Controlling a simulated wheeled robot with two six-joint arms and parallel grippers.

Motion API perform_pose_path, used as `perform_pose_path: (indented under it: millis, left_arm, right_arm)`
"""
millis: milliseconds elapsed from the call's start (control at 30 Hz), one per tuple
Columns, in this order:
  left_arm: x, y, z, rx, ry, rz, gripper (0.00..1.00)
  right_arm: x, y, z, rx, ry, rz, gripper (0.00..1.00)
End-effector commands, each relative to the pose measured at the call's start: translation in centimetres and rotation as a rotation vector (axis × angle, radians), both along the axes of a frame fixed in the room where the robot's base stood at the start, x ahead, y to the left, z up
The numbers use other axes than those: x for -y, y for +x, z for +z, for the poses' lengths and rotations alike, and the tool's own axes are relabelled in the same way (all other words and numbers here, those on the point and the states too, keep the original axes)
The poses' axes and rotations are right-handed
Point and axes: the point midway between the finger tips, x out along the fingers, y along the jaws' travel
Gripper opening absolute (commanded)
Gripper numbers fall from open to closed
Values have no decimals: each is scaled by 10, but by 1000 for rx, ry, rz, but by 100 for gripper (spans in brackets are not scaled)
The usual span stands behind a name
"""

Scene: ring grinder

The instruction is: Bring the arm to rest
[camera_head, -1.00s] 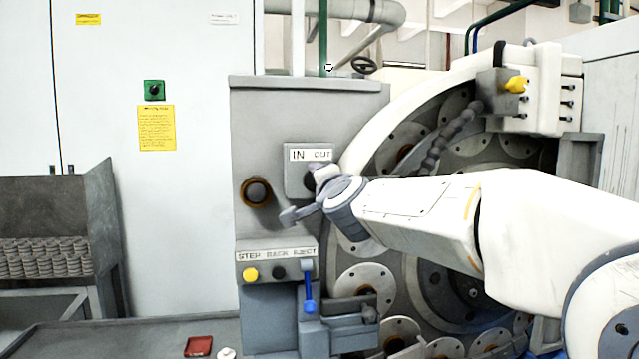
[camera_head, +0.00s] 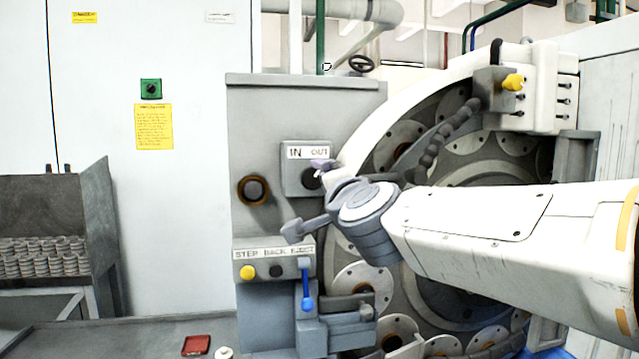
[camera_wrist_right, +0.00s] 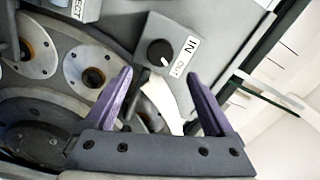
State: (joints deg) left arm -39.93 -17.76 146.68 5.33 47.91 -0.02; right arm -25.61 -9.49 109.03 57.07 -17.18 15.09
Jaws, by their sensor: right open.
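My right arm comes in from the right, and its gripper (camera_head: 308,198) is open and empty in front of the grey control panel (camera_head: 300,105). One finger shows near the IN/OUT switch (camera_head: 311,179) and the other above the STEP BACK EJECT label (camera_head: 273,254). In the right wrist view the two purple fingers of the gripper (camera_wrist_right: 160,76) are spread. The black IN/OUT knob (camera_wrist_right: 160,52) lies beyond the gap between them, and nothing is held. My left gripper is not in view.
The ring grinder's large wheel (camera_head: 440,265) stands behind my arm. A blue lever (camera_head: 307,303) and yellow button (camera_head: 247,272) are on the lower panel. A bin of stacked rings (camera_head: 92,205) is at left. A red tray (camera_head: 196,346) lies on the bench.

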Motion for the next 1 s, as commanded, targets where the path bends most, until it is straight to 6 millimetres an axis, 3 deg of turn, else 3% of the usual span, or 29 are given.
perform_pose_path:
  millis: [200, 533, 633, 767, 867, 1000]
  left_arm:
    - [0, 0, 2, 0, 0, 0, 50]
    - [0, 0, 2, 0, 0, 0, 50]
    - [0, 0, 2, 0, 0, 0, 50]
    - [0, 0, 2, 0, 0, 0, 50]
    - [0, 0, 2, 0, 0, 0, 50]
    - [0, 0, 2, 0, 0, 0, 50]
  right_arm:
    - [5, -22, 0, 0, 0, -1, 88]
    - [5, -24, 0, -1, -1, 0, 88]
    - [6, -21, -13, -18, -40, 5, 88]
    - [13, -12, -69, -104, -220, 41, 88]
    - [27, -12, -139, -228, -424, 99, 88]
    - [59, -33, -240, -437, -686, 215, 88]
